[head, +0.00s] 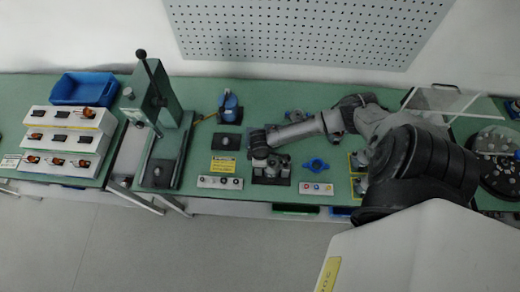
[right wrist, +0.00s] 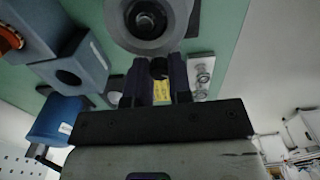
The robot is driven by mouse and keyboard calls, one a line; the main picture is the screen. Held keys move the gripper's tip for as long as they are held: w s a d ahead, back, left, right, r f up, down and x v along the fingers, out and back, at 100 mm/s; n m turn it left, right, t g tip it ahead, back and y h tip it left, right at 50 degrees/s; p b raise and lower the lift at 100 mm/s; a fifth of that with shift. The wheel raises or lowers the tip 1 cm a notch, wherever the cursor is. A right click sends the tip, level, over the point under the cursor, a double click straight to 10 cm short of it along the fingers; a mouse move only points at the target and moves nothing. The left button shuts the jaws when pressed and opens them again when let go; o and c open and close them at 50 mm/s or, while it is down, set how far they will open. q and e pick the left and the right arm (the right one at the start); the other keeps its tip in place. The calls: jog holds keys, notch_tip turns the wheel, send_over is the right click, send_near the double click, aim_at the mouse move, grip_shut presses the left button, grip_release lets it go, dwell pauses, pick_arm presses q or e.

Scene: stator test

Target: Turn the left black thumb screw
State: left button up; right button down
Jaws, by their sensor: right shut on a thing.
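My right gripper (right wrist: 157,76) is shut on a black thumb screw (right wrist: 158,67), whose dark round end shows between the two fingers. The screw sits at the edge of a grey round fixture (right wrist: 128,38) with a metal boss in its middle. In the head view my right arm reaches in from the right and its wrist is over the fixture's dark base (head: 270,180). The fingertips and the screw are too small to make out there. I cannot see a second thumb screw clearly. My left gripper is not in view.
A button box (head: 220,183) and a yellow label (head: 223,165) lie left of the fixture. A blue part (head: 315,164) and another button box (head: 316,188) are to its right. A blue device (head: 230,108) stands behind. A green press (head: 160,110) stands farther left.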

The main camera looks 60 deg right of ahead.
jog(key=shift+n+p, duration=0.45)
jog(key=shift+n, duration=0.95)
jog(key=c, duration=1)
grip_release()
notch_tip(320, 180, up, 14)
jog(key=shift+f, duration=0.1)
